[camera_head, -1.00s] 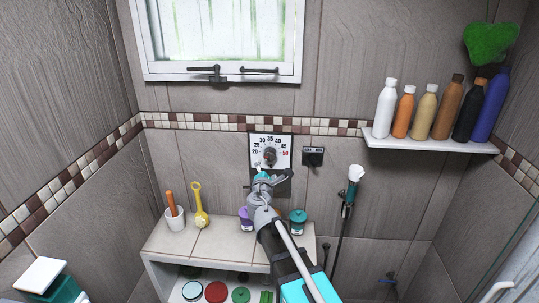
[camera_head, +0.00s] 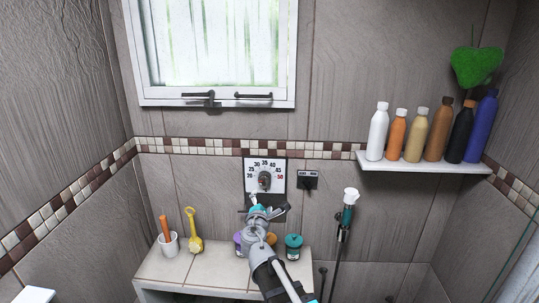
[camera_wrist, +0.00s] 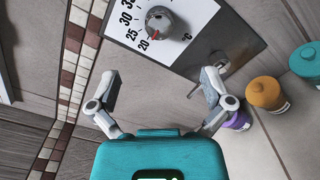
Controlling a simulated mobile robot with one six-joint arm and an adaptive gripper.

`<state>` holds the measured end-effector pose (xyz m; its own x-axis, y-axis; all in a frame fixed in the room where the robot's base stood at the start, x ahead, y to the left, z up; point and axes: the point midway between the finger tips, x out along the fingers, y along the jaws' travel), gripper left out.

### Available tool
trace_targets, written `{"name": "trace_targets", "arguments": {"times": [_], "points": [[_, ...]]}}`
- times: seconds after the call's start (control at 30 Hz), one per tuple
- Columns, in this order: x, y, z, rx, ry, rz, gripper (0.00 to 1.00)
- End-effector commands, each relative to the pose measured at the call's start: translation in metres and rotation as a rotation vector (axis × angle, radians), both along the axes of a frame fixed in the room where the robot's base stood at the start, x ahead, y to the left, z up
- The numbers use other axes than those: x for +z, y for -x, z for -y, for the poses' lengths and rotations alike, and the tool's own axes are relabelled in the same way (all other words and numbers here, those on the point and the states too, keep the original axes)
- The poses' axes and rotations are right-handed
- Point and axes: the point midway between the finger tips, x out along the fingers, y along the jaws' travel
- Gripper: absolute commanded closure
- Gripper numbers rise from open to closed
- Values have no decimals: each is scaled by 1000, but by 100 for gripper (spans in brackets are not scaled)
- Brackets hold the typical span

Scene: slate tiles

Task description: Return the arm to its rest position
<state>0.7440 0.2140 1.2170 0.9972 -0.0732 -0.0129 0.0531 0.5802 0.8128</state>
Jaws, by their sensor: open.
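My gripper (camera_head: 267,208) is in front of the tiled wall, just below the white temperature dial plate (camera_head: 281,176). Its two fingers are spread apart with nothing between them. In the wrist view my gripper (camera_wrist: 160,82) shows wide open, with bare wall tile beyond it. The round grey knob (camera_wrist: 160,22) with a red mark is above the fingers there, apart from them, the mark near 20. My arm runs down to the bottom edge of the head view and hides part of the bench.
The tiled bench (camera_head: 215,270) below holds a white cup (camera_head: 169,244), a yellow scoop (camera_head: 195,243), a teal-lidded jar (camera_head: 293,247), and purple and orange jars partly behind my gripper. A hand shower (camera_head: 347,205) hangs right. Several bottles stand on the shelf (camera_head: 425,165).

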Motion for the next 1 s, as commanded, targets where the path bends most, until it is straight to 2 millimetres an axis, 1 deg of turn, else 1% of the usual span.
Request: {"name": "trace_targets", "arguments": {"times": [0.17,0.33,0.4,0.47,0.5,0.6,0.7,0.83,1.0], "points": [[-10,1,35,-102,-131,-39,0],[-33,9,90,-281,-355,-107,0],[-46,16,114,-370,-464,-143,0],[-57,23,134,-449,-557,-172,0],[-66,29,145,-502,-617,-193,0],[-86,45,172,-634,-767,-245,0],[-107,63,193,-768,-911,-300,0],[-132,91,212,-944,-1088,-374,0],[-159,130,225,-1172,-1302,-485,0]]}}
